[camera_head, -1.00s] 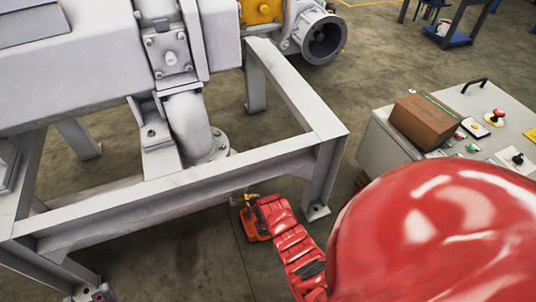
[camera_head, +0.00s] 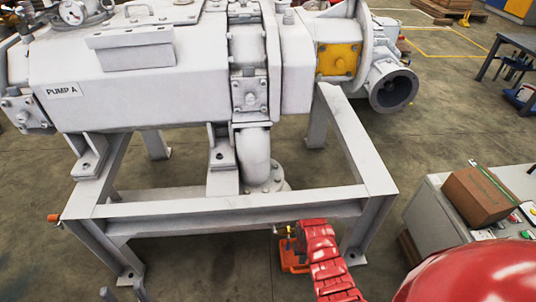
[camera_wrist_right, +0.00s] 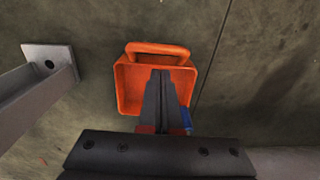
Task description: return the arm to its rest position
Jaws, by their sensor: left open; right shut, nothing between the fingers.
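My left gripper (camera_head: 124,291) shows only its two grey fingertips at the bottom left edge of the head view; they are apart and empty. My right gripper (camera_wrist_right: 161,76) is shut with nothing between its fingers. In the right wrist view its fingers lie in front of an orange open box with a loop handle (camera_wrist_right: 127,90). My red right arm (camera_head: 322,260) comes up from the bottom in the head view and ends beside the orange box (camera_head: 290,263), hiding part of it. The gripper's fingers are hidden there.
The white pump (camera_head: 160,85) stands on a grey steel frame (camera_head: 235,202), whose front beam and right leg are close to my right arm. A frame foot (camera_wrist_right: 50,64) is left in the wrist view. A control cabinet with a cardboard box (camera_head: 482,196) stands at the right.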

